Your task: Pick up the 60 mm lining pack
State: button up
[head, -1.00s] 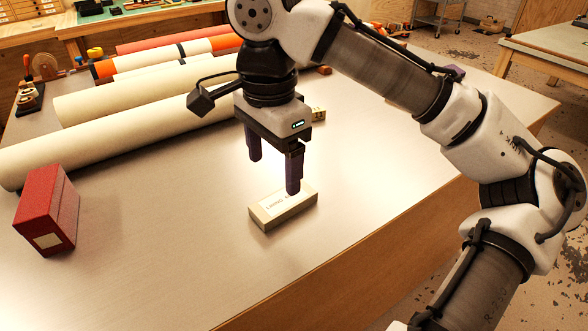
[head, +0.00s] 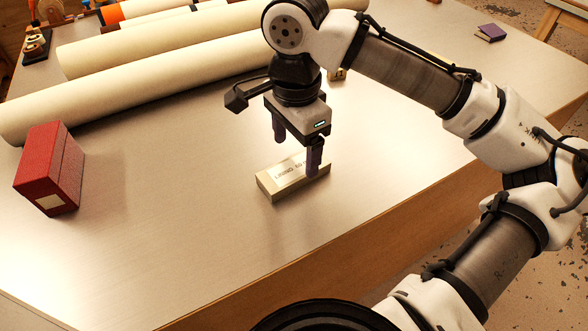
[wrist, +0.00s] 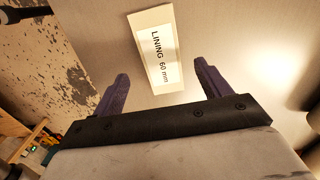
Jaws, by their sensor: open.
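The lining pack (head: 276,187) is a small cream block lying flat on the table near its front edge. Its white label reads "LINING 60 mm" in the wrist view (wrist: 164,62). My gripper (head: 297,157) is open and empty, pointing down over the pack. In the head view one dark finger covers the pack's right part. In the wrist view the pack lies between and beyond the two purple fingers (wrist: 161,84), with space on each side. I cannot tell the exact height of the fingertips above the table.
A red box (head: 58,170) stands on the table (head: 180,240) at the left. Long cream rolls (head: 120,97) lie across the back. A small purple item (head: 490,33) lies at the far right. The table around the pack is clear.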

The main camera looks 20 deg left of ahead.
aim_at(294, 168)
notch_tip(294, 168, down, 5)
jog(key=shift+a+p, duration=0.15)
jog(key=shift+p, duration=0.2)
jog(key=c, duration=1.1)
